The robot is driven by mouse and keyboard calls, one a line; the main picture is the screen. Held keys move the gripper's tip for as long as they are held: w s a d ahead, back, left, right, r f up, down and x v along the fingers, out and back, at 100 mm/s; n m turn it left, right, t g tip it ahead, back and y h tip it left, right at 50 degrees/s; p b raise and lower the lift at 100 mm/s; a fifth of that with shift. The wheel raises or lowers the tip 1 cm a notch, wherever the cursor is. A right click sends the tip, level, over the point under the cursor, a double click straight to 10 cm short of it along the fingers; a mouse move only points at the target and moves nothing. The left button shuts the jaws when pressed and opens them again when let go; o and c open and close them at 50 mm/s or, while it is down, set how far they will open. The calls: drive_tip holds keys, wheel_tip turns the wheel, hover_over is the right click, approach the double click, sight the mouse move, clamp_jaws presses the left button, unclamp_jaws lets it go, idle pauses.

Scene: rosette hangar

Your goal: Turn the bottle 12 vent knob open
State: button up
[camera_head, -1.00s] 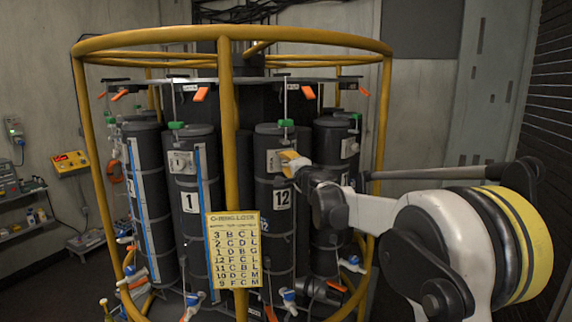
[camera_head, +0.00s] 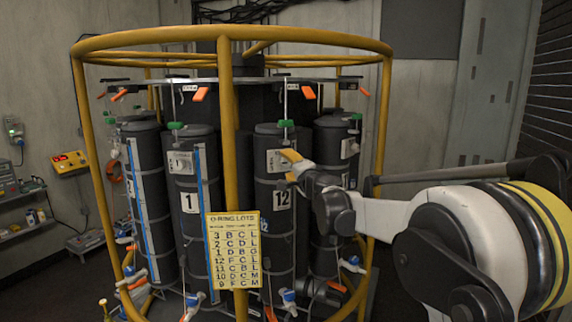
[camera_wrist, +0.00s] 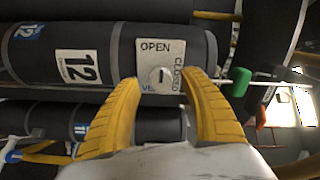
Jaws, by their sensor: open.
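Bottle 12 (camera_head: 274,235) is a dark upright cylinder with a white "12" label, inside the yellow ring frame. In the wrist view bottle 12 (camera_wrist: 97,52) lies sideways across the picture. Its vent plate (camera_wrist: 150,55) reads OPEN along one edge and CLOSED along the adjoining edge. The round vent knob (camera_wrist: 161,77) is pale with a short dark slot, and its slot lies roughly along the picture's horizontal. My gripper (camera_wrist: 162,82) is open, its yellow fingers to either side of the knob in the picture. In the head view my gripper (camera_head: 289,164) is in front of the plate; contact cannot be told.
A yellow frame post (camera_head: 230,130) and the O-ring lots sign (camera_head: 233,250) stand left of bottle 12. Bottle 1 (camera_head: 189,225) is left of the post. A green valve piece (camera_wrist: 240,82) is close to one finger.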

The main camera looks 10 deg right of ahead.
drive_tip(key=s+d, duration=0.1)
drive_tip(key=s, duration=0.8)
drive_tip(key=shift+s+d, duration=0.25)
drive_tip(key=shift+s, duration=0.05)
drive_tip(key=s+a+f+n+g+y+b, duration=0.1)
drive_tip(key=s+a+f+n+g+b, duration=0.2)
drive_tip(key=s+a+f+n+b, duration=0.5)
drive_tip(key=s+a+f+n+g+y+b, duration=0.15)
drive_tip(key=s+f+b, duration=0.35)
drive_tip(key=s+f, duration=0.65)
drive_tip(key=s+d+f+n+g+h+b, duration=0.1)
drive_tip(key=s+d+f+g+b, duration=0.1)
drive_tip(key=s+f, duration=0.5)
drive_tip(key=s+d+f+n+g+h+b, duration=0.1)
drive_tip(key=s+d+f+g+h+b, duration=0.1)
drive_tip(key=s+f+b, duration=0.3)
drive_tip(key=s+d+f+n+g+h+b, duration=0.2)
drive_tip(key=s+d+f+b, duration=0.2)
drive_tip(key=s+f, duration=0.6)
wheel_tip(320, 180, down, 4)
drive_tip(key=shift+s+f, duration=0.25)
drive_tip(key=shift+a, duration=0.1)
